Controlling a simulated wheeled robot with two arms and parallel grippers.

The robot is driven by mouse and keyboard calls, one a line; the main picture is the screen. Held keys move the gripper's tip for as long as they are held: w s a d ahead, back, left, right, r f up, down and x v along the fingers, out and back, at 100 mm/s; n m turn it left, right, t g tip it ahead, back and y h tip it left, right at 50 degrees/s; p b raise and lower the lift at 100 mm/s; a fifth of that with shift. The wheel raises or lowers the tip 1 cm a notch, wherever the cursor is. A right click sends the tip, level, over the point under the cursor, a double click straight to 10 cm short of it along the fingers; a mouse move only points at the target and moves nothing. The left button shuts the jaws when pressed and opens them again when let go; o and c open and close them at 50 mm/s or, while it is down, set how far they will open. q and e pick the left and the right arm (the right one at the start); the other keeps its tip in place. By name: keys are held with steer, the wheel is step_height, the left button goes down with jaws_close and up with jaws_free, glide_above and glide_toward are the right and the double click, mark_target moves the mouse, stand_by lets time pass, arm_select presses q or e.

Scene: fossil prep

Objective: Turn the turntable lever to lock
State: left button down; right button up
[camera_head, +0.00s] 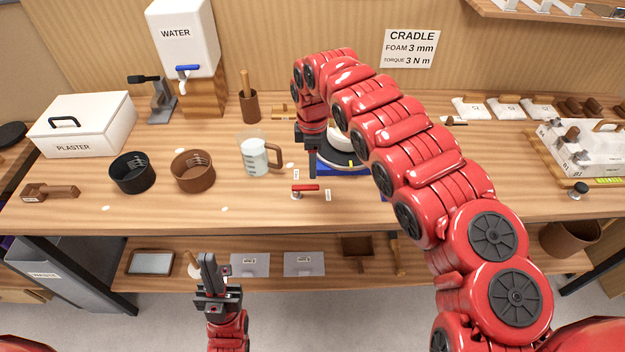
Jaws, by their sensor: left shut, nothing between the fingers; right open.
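The turntable (352,165), a dark disc with a white piece on it, stands on a blue base at the middle of the bench, and my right arm covers much of it. A small red lever (306,188) lies about crosswise in front of its left side, with small white labels near it whose text is too small to read. My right gripper (312,172) points down just above and behind the lever, apart from it as far as I can tell, and is open and empty. My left gripper (209,262) is shut and empty, low in front of the bench.
A measuring jug (254,158) stands left of my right gripper, with a brown cup (193,171) and a black cup (131,172) further left. A plaster box (85,122) and water tank (184,40) stand behind. The bench front near the lever is clear.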

step_height(320, 180, up, 10)
steer(key=b, duration=0.2)
steer(key=shift+f, duration=0.15)
